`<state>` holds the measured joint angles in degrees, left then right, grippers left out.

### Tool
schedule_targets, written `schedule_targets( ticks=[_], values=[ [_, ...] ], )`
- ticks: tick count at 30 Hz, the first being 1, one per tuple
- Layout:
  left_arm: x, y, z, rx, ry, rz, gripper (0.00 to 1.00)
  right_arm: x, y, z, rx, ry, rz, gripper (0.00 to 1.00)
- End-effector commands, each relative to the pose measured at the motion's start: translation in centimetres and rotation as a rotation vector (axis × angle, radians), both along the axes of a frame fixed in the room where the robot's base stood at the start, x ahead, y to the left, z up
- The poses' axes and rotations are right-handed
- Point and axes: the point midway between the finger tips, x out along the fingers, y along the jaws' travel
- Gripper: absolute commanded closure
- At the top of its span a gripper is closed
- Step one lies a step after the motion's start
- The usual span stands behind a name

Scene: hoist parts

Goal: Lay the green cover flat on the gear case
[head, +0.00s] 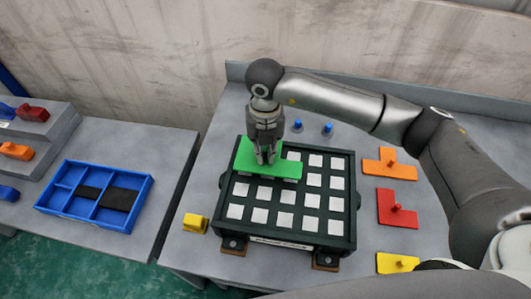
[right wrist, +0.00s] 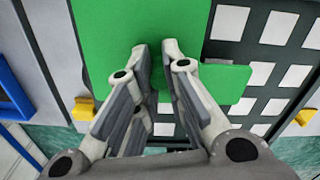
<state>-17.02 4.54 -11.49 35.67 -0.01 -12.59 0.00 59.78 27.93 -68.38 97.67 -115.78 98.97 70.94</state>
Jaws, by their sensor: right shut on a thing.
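The green cover (head: 288,169) is a flat, stepped plate over the back left part of the gear case. The gear case (head: 351,205) is a dark green frame with rows of white squares on the right-hand table. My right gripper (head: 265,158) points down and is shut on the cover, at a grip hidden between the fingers. In the right wrist view the cover (right wrist: 125,25) spreads beyond the fingertips (right wrist: 156,50) and hides some white squares. It looks about level; whether it touches the case I cannot tell. My left gripper is not in view.
Orange (head: 389,164), red (head: 396,208) and yellow (head: 396,263) knobbed pieces lie right of the case. A yellow block (head: 195,223) sits at its front left, and two blue pegs (head: 298,126) (head: 327,129) stand behind it. A blue divided tray (head: 140,205) lies on the left table.

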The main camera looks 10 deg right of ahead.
Motion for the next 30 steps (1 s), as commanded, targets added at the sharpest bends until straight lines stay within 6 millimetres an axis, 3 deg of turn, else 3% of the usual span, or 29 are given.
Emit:
schedule_targets(
  ticks=[5,15,16,21,30],
  values=[
    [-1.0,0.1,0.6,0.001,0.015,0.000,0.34,-0.2,-0.1,-2.4,-0.001,0.004,0.000,1.00],
    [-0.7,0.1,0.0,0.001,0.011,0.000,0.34,-0.1,-0.1,-3.0,-0.001,0.002,0.000,1.00],
    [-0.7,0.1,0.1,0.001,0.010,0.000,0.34,-0.1,-0.1,-2.9,-0.001,0.002,0.000,0.88],
    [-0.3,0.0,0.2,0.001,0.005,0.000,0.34,-0.1,-0.1,-2.8,-0.002,0.003,-0.001,0.67],
    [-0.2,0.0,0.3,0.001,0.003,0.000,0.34,-0.1,-0.1,-2.7,-0.001,0.002,-0.001,0.67]
  ],
)
